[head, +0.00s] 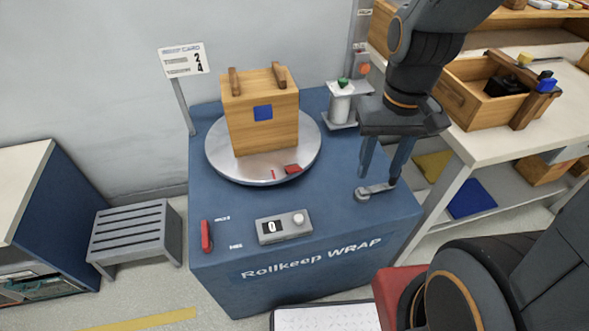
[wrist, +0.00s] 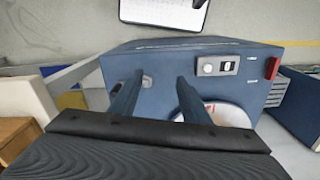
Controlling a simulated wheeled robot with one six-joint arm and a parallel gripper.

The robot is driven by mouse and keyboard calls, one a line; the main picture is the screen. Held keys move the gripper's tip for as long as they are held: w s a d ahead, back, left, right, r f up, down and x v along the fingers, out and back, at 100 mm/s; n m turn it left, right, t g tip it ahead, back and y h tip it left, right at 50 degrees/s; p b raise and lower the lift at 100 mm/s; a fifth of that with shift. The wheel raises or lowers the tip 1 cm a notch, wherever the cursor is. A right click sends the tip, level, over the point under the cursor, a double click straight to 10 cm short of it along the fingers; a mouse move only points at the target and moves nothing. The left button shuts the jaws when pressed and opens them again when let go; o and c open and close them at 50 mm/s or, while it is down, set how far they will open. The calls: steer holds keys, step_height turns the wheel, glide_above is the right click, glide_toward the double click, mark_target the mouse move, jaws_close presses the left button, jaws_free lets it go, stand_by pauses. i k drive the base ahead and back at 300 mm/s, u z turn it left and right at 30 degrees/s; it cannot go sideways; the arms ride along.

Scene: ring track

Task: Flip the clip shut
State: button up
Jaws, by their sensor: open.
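A small grey lever-like piece (head: 375,191), which may be the clip, lies on the blue wrapping machine's top near its right front corner. A round end of it sits on the left and a thin bar runs to the right. My gripper (head: 380,173) is open and empty, fingers pointing down just above this piece. In the wrist view the grey piece (wrist: 147,81) shows between my open fingers (wrist: 160,78), nearer the left one. A small red part (head: 292,169) sits at the turntable's front edge; I cannot tell whether that is the clip.
A wooden box (head: 262,125) with a blue square stands on the round turntable (head: 225,163). A film-roll post (head: 341,105) stands behind and left of my gripper. A display panel (head: 284,226) and red handle (head: 206,236) are at the front. A bench (head: 490,128) stands right.

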mark_target(294, 168)
steer(key=u, duration=0.05)
steer(key=k, duration=0.5)
steer(key=z, duration=1.4)
steer(key=k, duration=1.15)
steer(key=u, duration=1.6)
steer(key=i, duration=0.5)
steer(key=u, duration=0.05)
